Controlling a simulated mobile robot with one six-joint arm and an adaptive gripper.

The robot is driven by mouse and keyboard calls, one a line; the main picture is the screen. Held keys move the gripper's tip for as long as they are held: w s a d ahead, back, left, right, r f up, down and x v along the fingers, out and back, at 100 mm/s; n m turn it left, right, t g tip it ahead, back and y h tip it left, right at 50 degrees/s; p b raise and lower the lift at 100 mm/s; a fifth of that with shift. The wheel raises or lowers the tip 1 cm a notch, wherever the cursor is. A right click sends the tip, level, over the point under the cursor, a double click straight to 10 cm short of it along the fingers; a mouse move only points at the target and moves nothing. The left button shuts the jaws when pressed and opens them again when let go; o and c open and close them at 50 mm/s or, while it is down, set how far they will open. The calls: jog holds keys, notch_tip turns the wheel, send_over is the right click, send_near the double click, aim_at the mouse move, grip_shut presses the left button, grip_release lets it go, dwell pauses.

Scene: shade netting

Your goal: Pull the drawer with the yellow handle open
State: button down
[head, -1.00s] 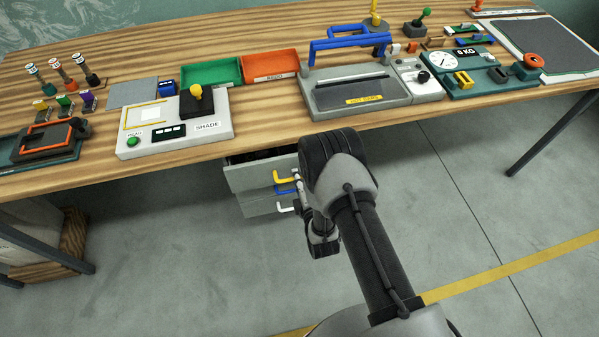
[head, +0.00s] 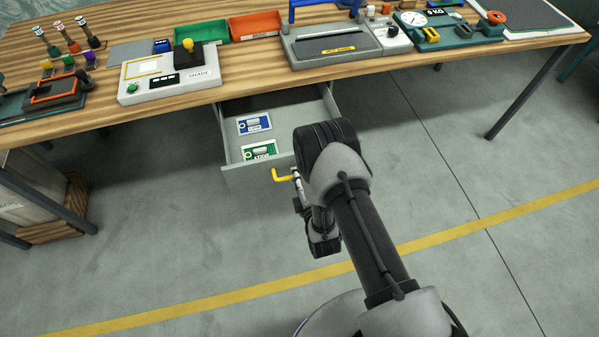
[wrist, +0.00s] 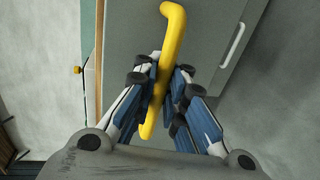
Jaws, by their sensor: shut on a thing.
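The drawer (head: 227,150) under the table with the yellow handle (head: 281,176) stands pulled well out, its inside showing. A blue-labelled card (head: 254,124) and a green-labelled card (head: 259,151) lie in it. My gripper (wrist: 160,92) is shut on the yellow handle in the wrist view, with one finger on each side of the bar. In the head view my wrist and arm hide the right part of the drawer front and most of the gripper.
A table leg (head: 525,92) stands at right. The floor before the drawer is clear.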

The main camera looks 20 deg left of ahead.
jog(key=shift+s+d+r, duration=0.1)
jog(key=shift+s+d, duration=0.15)
jog(key=shift+s, duration=0.05)
jog(key=c, duration=1.7)
grip_release()
jog(key=v, duration=0.7)
jog(key=shift+s+d, duration=0.15)
jog(key=shift+s, duration=0.15)
